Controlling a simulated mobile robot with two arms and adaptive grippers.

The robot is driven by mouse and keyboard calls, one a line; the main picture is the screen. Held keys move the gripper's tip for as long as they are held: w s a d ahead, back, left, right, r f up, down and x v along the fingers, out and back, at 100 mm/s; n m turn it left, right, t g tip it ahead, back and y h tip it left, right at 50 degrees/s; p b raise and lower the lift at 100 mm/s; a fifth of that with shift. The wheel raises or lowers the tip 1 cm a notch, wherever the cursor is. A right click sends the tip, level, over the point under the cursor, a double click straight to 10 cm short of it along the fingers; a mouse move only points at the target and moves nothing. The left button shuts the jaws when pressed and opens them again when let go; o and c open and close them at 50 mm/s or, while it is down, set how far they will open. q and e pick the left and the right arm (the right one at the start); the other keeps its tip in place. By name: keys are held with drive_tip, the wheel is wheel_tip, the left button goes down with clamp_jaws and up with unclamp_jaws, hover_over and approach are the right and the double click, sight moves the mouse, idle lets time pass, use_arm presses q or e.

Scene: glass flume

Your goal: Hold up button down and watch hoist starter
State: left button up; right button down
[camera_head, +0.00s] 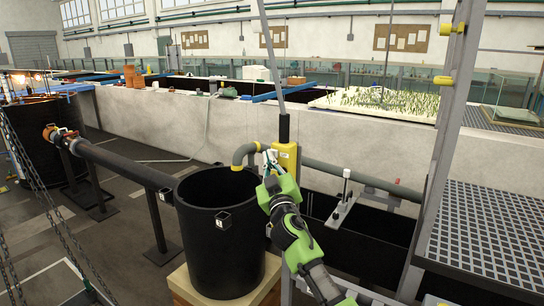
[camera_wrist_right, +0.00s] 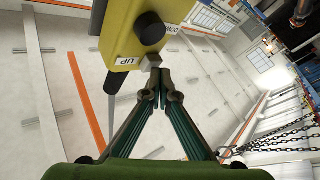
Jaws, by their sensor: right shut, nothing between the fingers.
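A yellow hoist pendant (camera_head: 286,158) hangs from a grey pole in the middle of the head view. My right gripper (camera_head: 268,161) is at the pendant's left side. Its fingers (camera_wrist_right: 160,82) are shut and empty, tips close to the pendant's face by the button end. I cannot tell whether they touch or press a button. I cannot pick out the hoist starter. My left gripper is not in view.
A black round tank (camera_head: 221,245) stands on a wooden base left of my right arm, with a dark pipe (camera_head: 125,165) running to it. A grey post (camera_head: 445,130) and metal grating (camera_head: 490,235) are at the right. A pale concrete wall (camera_head: 130,120) runs behind.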

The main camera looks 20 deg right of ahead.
drive_tip(key=shift+w+d, duration=0.2)
drive_tip(key=shift+d, duration=0.15)
idle(1.9)
drive_tip(key=shift+a, duration=0.15)
idle(2.2)
drive_tip(key=shift+s+a, duration=0.65)
drive_tip(key=shift+a, duration=0.1)
drive_tip(key=shift+s+a, duration=0.8)
drive_tip(key=shift+a, duration=0.2)
drive_tip(key=shift+s+a, duration=0.75)
drive_tip(key=shift+a, duration=0.25)
